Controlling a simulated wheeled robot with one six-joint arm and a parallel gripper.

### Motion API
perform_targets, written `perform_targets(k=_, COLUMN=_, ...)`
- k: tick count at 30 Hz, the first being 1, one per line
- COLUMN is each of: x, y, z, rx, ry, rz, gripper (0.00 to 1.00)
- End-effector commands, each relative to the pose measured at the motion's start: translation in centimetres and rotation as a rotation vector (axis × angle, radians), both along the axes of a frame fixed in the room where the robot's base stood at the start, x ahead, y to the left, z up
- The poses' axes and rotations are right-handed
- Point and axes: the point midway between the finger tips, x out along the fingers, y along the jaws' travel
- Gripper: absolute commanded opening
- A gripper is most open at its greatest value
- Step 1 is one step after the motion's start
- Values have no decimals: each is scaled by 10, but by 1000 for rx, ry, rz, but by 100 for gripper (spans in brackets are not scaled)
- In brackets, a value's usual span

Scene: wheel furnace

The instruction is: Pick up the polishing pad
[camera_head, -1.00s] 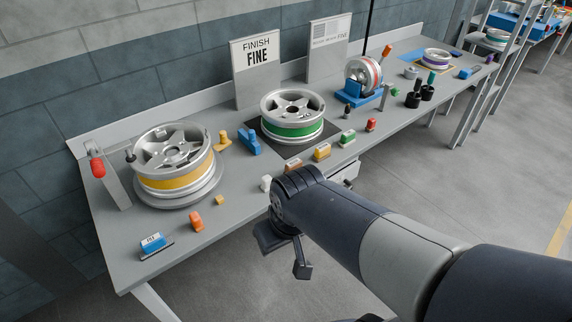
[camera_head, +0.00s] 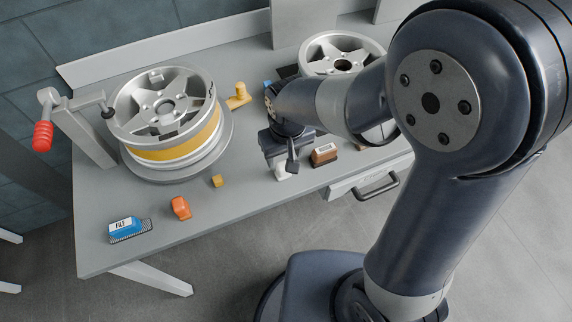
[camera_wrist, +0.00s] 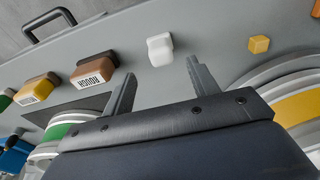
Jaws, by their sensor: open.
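A small white rounded block (camera_head: 282,173), which looks like the polishing pad, lies on the grey workbench near its front edge. In the wrist view the white block (camera_wrist: 160,48) shows whole, ahead of and roughly between my fingertips. My gripper (camera_head: 284,160) is over the bench just above the block and partly covers it in the head view. The gripper (camera_wrist: 160,70) is open and empty, with its two fingers apart. I cannot tell the exact height gap to the block.
A brown block marked ROUGH (camera_wrist: 92,68) lies beside the white block, with a yellow-topped block (camera_wrist: 38,89) beyond it. A yellow-banded wheel (camera_head: 165,120) stands behind. A drawer handle (camera_head: 379,187) juts out in front.

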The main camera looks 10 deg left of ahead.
Motion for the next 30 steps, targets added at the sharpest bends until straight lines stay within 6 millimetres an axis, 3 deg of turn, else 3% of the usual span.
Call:
perform_targets(k=8, x=2, y=1, z=-19, rx=0, ry=1, rz=-1, gripper=56)
perform_targets(k=19, x=5, y=5, z=-61, rx=-2, ry=1, rz=0, gripper=56)
perform_targets(k=30, x=6, y=6, z=-67, rx=1, ry=-1, rz=-1, gripper=55)
